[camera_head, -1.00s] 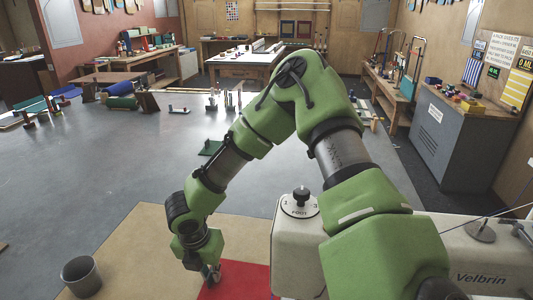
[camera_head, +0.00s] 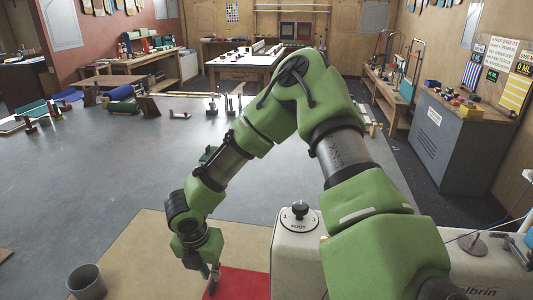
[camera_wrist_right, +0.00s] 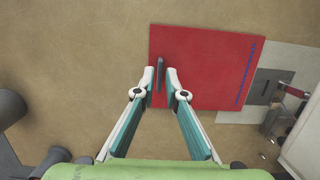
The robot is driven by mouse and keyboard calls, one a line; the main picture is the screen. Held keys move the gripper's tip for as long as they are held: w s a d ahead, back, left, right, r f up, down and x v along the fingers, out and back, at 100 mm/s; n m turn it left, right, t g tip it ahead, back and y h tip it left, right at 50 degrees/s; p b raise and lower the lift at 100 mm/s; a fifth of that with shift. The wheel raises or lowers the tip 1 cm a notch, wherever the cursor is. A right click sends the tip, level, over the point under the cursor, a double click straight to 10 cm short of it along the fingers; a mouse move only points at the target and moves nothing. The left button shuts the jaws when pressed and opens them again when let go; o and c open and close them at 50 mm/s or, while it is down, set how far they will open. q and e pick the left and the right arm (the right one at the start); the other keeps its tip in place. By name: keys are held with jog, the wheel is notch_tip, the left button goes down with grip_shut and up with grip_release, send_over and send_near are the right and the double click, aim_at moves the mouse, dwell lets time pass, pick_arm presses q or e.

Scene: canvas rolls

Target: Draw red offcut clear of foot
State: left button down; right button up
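The red offcut (camera_wrist_right: 208,66) lies flat on the tan table; its left part also shows in the head view (camera_head: 243,284). A blue stitched line runs near its right edge. The presser foot area (camera_wrist_right: 281,95) of the white sewing machine (camera_head: 298,262) is just right of the offcut; whether the foot touches it, I cannot tell. My right gripper (camera_wrist_right: 161,74) points down at the offcut's left edge. Its fingers are parted around a thin dark upright tab (camera_wrist_right: 161,68), with a narrow gap visible. My left gripper is not in view.
A grey cup (camera_head: 86,282) stands on the tan tabletop (camera_head: 137,250), left of my right gripper. A grey plate (camera_wrist_right: 268,86) lies beside the offcut. The table between cup and offcut is clear.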

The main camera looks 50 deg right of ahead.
jog(key=shift+r, duration=0.1)
jog(key=o, duration=0.6)
jog(key=r, duration=0.4)
jog(key=a+r, duration=0.1)
jog(key=r, duration=0.3)
jog(key=s+a+r, duration=0.1)
jog(key=r, duration=0.2)
jog(key=shift+a+r, duration=0.1)
jog(key=shift+r, duration=0.3)
jog(key=shift+f, duration=0.1)
